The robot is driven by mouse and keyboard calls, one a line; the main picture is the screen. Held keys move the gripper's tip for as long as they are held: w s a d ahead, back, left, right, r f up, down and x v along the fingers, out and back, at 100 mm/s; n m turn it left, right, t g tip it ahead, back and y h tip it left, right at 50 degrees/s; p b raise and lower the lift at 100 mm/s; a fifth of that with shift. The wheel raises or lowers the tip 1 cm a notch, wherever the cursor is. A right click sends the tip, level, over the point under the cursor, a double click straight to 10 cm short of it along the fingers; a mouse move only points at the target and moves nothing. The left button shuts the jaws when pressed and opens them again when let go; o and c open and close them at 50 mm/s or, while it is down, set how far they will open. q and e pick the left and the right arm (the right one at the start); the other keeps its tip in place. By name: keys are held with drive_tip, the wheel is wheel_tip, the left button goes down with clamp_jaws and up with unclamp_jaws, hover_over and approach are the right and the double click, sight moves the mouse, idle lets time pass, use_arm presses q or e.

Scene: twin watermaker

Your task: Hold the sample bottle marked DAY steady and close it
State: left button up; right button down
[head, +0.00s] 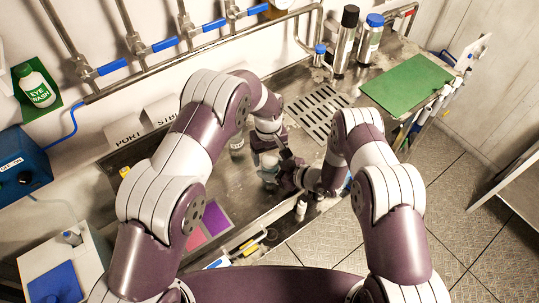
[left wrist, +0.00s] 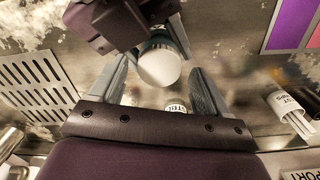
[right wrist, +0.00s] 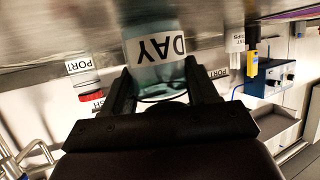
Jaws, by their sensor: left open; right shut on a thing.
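The DAY sample bottle is clear with pale bluish contents and a white label; in the right wrist view the bottle (right wrist: 158,65) stands between the fingers of my right gripper (right wrist: 160,85), which is shut on it. In the head view the bottle (head: 268,162) is partly hidden by my arms. A round white top (left wrist: 158,68), apparently the bottle's cap, shows in the left wrist view. My left gripper (left wrist: 157,85) is open above it, one finger on each side. I cannot tell whether the fingers touch it or how the cap is seated.
A drain grate (head: 318,112) and green mat (head: 407,82) lie to the right on the metal counter. Tall bottles (head: 346,40) stand at the back. Purple card (head: 215,217) lies in front.

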use_arm(q)
drive_tip(key=shift+r, duration=1.9)
drive_tip(key=shift+c, duration=0.3)
wheel_tip(320, 180, up, 4)
drive_tip(key=n, duration=0.3)
drive_tip(key=shift+f, duration=0.25)
drive_tip(key=shift+f, duration=4.05)
drive_tip(key=c, duration=1.1)
